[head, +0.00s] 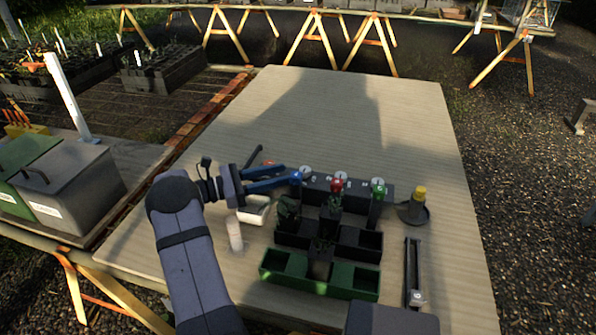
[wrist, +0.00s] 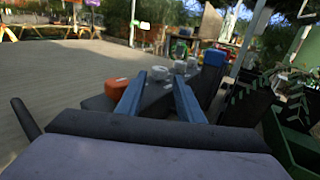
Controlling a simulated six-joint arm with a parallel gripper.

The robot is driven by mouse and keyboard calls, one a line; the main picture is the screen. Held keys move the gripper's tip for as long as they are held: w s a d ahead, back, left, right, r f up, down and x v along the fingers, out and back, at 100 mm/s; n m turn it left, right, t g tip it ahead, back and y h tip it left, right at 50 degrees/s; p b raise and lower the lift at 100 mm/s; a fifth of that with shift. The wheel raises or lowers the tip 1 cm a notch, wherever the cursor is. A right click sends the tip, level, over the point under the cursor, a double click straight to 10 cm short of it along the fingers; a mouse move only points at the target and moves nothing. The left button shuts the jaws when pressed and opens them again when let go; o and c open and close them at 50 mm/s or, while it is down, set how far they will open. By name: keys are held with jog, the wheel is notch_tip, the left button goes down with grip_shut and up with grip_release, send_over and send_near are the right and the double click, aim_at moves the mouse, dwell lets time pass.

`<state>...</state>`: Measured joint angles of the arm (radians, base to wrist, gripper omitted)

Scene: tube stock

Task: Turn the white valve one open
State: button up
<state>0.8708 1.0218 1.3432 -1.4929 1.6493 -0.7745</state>
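A dark valve block (head: 322,184) lies across the table with a row of white round valves on top. The leftmost white valve (head: 305,172) is beside my gripper (head: 291,173). In the wrist view, the nearest white valve (wrist: 160,74) appears between the two blue fingertips of my gripper (wrist: 159,76). The fingers are apart and hold nothing. I cannot tell whether the tips reach around the valve or stop just short of it. The valve's turn position is too small to read.
A blue cap (wrist: 214,57) stands close right of the fingers. Red (head: 337,185) and green (head: 378,191) caps follow along the block's front. An orange piece (wrist: 116,87) lies left of the fingers. Plant trays (head: 320,275) stand in front. The table behind the block is clear.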

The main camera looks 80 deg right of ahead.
aim_at(305, 173)
jog(key=shift+p+x, duration=0.35)
jog(key=shift+x, duration=2.8)
jog(key=c, duration=0.8)
